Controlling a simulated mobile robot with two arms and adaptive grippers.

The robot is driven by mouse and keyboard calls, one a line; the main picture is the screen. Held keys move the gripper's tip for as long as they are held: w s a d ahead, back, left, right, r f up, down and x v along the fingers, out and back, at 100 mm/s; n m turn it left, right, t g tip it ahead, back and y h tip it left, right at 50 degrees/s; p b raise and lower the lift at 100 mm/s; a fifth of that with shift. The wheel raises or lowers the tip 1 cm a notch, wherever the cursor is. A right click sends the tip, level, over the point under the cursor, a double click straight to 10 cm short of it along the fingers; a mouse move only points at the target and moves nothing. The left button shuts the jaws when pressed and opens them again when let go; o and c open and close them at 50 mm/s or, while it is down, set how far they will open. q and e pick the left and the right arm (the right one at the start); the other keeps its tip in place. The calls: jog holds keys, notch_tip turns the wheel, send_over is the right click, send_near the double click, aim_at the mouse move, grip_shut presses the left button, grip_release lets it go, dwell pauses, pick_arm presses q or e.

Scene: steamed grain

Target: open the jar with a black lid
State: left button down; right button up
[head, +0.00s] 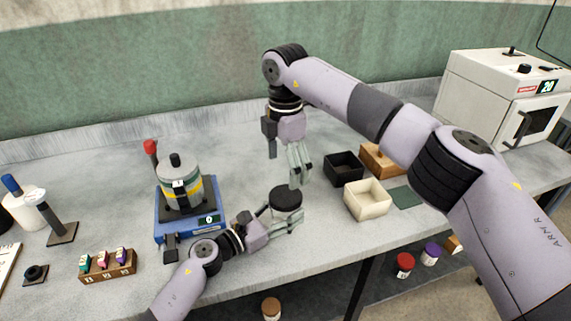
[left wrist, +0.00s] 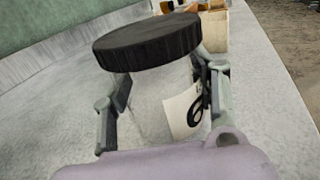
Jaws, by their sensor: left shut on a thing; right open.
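A clear jar (left wrist: 150,110) with a wide black lid (left wrist: 148,42) and a white label stands upright on the grey bench. In the head view its black lid (head: 286,197) is on top of the jar. My left gripper (head: 284,218) is shut around the jar body below the lid, with one finger on each side in the left wrist view (left wrist: 165,98). My right gripper (head: 284,170) is open and empty, pointing down just above and behind the lid. It appears apart from the lid.
A black box (head: 344,168), a cream box (head: 367,200) and a wooden box (head: 382,160) stand right of the jar. A blue appliance (head: 188,222) with a metal pot (head: 180,187) is at left. A white oven (head: 500,95) stands far right. The bench's front edge is close to the jar.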

aim_at(286, 195)
jog(key=m, duration=0.6)
jog(key=shift+f+m, duration=0.2)
jog(key=shift+m, duration=0.3)
notch_tip(286, 195, down, 8)
jog(key=shift+r, duration=0.15)
